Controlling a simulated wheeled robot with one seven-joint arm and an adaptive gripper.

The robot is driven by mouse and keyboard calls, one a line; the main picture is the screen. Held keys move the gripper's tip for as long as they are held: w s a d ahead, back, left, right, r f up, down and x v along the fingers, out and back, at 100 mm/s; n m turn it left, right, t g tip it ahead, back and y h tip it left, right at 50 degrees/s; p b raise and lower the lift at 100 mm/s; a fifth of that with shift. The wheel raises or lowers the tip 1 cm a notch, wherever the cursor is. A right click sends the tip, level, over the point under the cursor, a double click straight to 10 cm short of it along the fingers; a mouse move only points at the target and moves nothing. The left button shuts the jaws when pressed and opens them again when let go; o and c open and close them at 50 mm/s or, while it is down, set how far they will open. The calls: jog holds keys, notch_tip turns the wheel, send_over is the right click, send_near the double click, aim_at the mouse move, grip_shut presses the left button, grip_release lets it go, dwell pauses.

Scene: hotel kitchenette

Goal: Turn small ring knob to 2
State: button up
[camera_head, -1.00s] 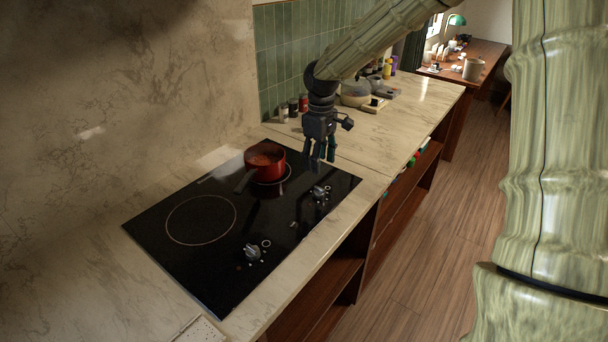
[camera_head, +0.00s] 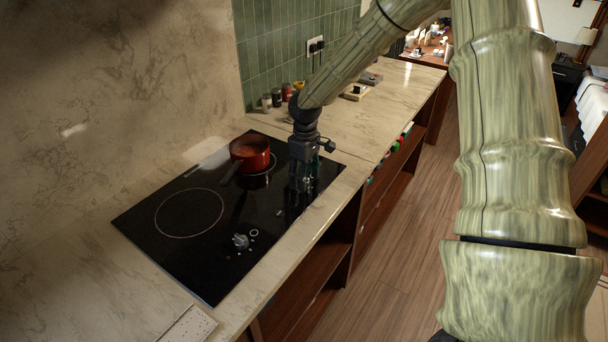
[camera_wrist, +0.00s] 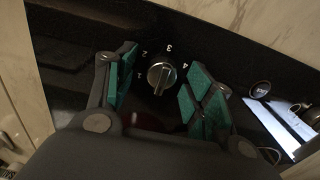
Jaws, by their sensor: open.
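A round metallic knob (camera_wrist: 161,76) with a raised bar shows in the wrist view on the black cooktop, ringed by the marks 1, 2, 3 and 4. Its bar lies nearly upright in the picture, tilted a little to the right; which end is the pointer I cannot tell. My gripper (camera_wrist: 160,85) is open, with green-padded fingers on either side of the knob and visible gaps. In the head view, my gripper (camera_head: 302,186) points down over the right knob's place and hides it. The other knob (camera_head: 241,241) sits nearer the front left, apart from my gripper.
The black cooktop (camera_head: 150,215) is set in a marble counter (camera_head: 330,110). A red pot (camera_head: 250,151) stands on the back right ring, close to my gripper's left. The larger ring (camera_head: 189,213) is empty. Jars (camera_head: 276,97) stand by the tiled wall.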

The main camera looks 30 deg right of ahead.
jog(key=shift+s+a+r, duration=0.1)
jog(key=shift+s, duration=0.3)
jog(key=shift+w+f, duration=0.5)
jog(key=shift+w, duration=0.15)
jog(key=shift+s+r, duration=0.3)
jog(key=shift+s, duration=0.1)
jog(key=c, duration=0.8)
jog(key=shift+w, duration=0.15)
jog(key=shift+c, duration=1.2)
